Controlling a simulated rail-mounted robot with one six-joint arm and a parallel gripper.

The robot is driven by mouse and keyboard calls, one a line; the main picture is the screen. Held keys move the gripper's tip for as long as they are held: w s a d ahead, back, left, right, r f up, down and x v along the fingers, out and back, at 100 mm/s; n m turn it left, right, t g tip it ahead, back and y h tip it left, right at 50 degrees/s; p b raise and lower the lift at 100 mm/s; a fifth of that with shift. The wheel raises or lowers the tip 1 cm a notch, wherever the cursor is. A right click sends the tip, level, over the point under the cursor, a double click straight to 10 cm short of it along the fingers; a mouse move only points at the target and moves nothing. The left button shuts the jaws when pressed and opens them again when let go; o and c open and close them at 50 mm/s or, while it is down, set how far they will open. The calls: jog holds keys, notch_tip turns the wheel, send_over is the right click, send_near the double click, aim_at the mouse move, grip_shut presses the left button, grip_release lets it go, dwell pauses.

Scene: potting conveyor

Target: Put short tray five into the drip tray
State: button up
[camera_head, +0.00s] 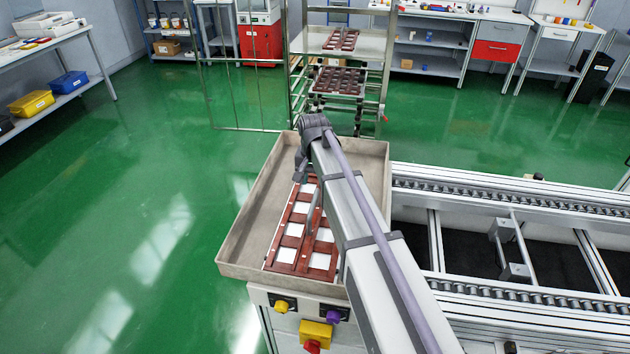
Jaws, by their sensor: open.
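The drip tray (255,215) is a wide, shallow beige tray with raised walls, at the end of the conveyor. Red-brown trays with white square cells (290,228) lie inside it, along its right side; my arm covers part of them. They look like two strips side by side. No number is readable, so I cannot tell which one is short tray five. My gripper (302,172) hangs from the arm's end over the drip tray, above the far end of these trays. It is open, small in view and partly hidden by the arm.
A metal rack (291,75) behind the drip tray holds more red-brown trays (338,81) on its shelves. The roller conveyor (500,195) runs off to the right. A control panel with buttons (315,333) stands in front. Open green floor lies to the left.

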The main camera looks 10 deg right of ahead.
jog(key=s+d+n, duration=0.1)
jog(key=s+n, duration=0.3)
jog(key=s, duration=2)
jog(key=shift+s+d+n, duration=0.25)
jog(key=shift+s+n, duration=0.1)
jog(key=shift+n, duration=0.05)
jog(key=shift+o, duration=0.2)
jog(key=shift+f, duration=0.1)
